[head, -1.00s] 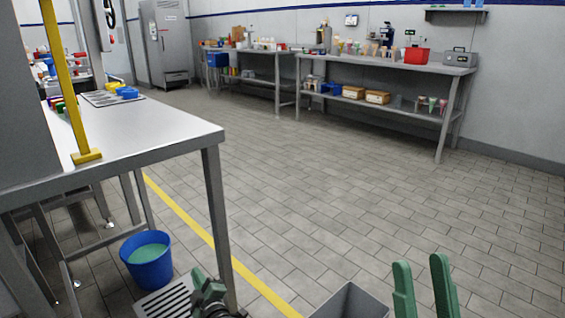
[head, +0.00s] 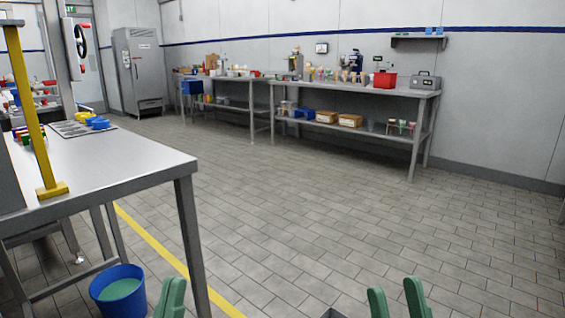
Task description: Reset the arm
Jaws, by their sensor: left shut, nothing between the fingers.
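My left gripper (head: 172,297) shows its green fingers at the bottom edge, just left of the near table leg. Its fingers are together and hold nothing. My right gripper (head: 397,297) shows two green fingers at the bottom, right of centre. They stand apart with bare floor seen between them, so it is open and empty. The lower parts of both grippers are cut off by the frame.
A steel table (head: 110,166) with a yellow post (head: 31,105) stands at left. A blue bucket (head: 117,284) is on the floor near it. Workbenches (head: 350,88) line the back wall. The middle floor is clear.

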